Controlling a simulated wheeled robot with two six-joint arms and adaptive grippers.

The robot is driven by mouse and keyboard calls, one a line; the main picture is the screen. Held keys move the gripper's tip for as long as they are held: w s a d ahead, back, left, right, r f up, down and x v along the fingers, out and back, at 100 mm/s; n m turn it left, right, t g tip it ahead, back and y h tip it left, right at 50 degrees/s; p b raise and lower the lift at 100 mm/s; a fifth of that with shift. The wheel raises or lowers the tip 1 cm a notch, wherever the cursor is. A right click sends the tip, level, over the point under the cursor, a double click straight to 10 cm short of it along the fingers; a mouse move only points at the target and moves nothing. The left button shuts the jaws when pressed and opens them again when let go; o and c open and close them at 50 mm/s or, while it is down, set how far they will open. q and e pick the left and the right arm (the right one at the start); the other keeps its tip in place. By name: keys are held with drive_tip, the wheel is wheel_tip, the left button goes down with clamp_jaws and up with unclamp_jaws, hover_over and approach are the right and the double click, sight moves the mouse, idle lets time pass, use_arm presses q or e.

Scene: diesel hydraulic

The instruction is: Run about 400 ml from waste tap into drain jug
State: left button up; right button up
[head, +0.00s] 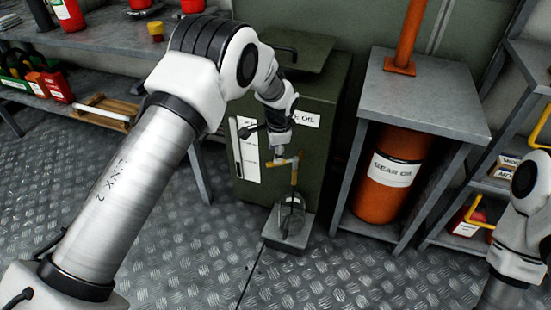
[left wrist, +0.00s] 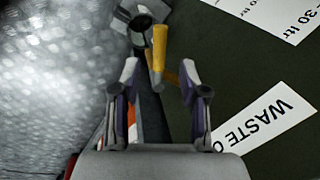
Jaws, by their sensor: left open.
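The dark green waste oil tank (head: 318,95) stands in the middle of the head view, its label partly hidden by my left arm. A brass-yellow tap (head: 294,174) comes out of its front; it also shows in the left wrist view (left wrist: 159,47). The clear drain jug (head: 291,217) stands below the tap on a grey block (head: 283,244); its contents cannot be made out. My left gripper (head: 281,150) is at the tap. In the left wrist view its open fingers (left wrist: 159,78) are on either side of the tap's yellow part; contact cannot be told. My right gripper is out of view.
Right of the tank is a grey stand (head: 425,95) with an orange gear oil drum (head: 390,180) under it. Shelves (head: 515,180) stand at the far right, a bench (head: 100,38) at the left. The tread-plate floor (head: 370,275) in front is clear.

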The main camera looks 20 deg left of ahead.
use_arm(q)
wheel_tip(320, 180, up, 7)
drive_tip(key=s, duration=0.1)
drive_tip(key=shift+d, duration=0.4)
drive_tip(key=shift+s+f, duration=0.1)
